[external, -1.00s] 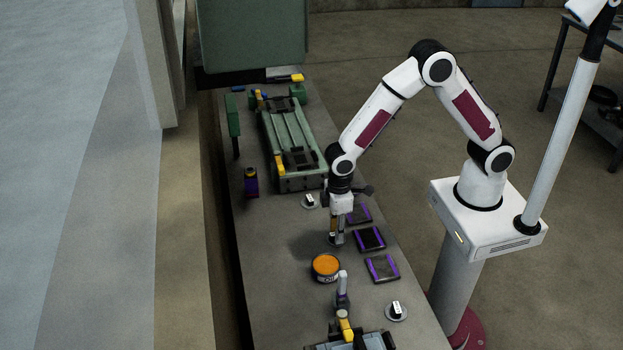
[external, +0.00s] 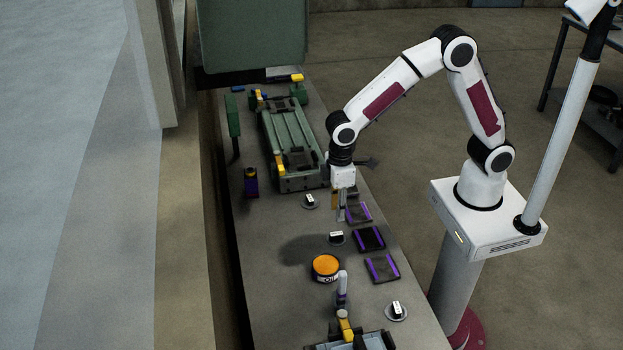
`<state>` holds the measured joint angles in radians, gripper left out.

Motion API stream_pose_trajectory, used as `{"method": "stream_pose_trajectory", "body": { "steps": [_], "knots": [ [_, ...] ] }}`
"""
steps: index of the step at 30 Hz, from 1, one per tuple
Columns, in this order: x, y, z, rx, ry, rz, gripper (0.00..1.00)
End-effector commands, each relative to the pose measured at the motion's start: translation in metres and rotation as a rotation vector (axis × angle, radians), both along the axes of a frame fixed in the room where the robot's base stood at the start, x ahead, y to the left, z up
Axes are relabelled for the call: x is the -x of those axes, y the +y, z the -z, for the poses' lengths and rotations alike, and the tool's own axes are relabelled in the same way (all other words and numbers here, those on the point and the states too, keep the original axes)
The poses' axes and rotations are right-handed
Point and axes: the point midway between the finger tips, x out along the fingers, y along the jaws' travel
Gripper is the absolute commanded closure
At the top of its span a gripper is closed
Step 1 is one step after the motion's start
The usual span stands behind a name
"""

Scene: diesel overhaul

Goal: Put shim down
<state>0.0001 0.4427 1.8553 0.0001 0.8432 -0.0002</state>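A small grey disc with an upright black-and-white tab (external: 336,238), which looks like the shim, lies on the bench between the orange-topped tin and the dark trays. My gripper (external: 341,217) points down just above it and is apart from it. The fingers are small and seen edge-on, so I cannot tell how far apart they are. Two similar tabbed discs lie on the bench, one farther back (external: 310,202) and one near the front right (external: 396,311).
An orange-topped tin (external: 325,266) stands in front of the disc. Dark trays with purple edges (external: 369,239) line the right side. A green engine-like block (external: 288,140) lies behind, and another assembly (external: 350,342) is at the front. The bench left of the tin is clear.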

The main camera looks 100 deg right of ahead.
Motion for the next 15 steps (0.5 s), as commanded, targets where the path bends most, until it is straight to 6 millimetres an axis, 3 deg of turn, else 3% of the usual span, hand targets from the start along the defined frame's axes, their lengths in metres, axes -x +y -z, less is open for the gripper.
{"method": "stream_pose_trajectory", "body": {
  "steps": [6, 15],
  "knots": [
    [0.000, 0.000, -0.022, 0.000, -0.001, 0.000, 0.72],
    [0.000, 0.000, -0.029, 0.000, 0.001, 0.000, 0.72]
  ]
}}
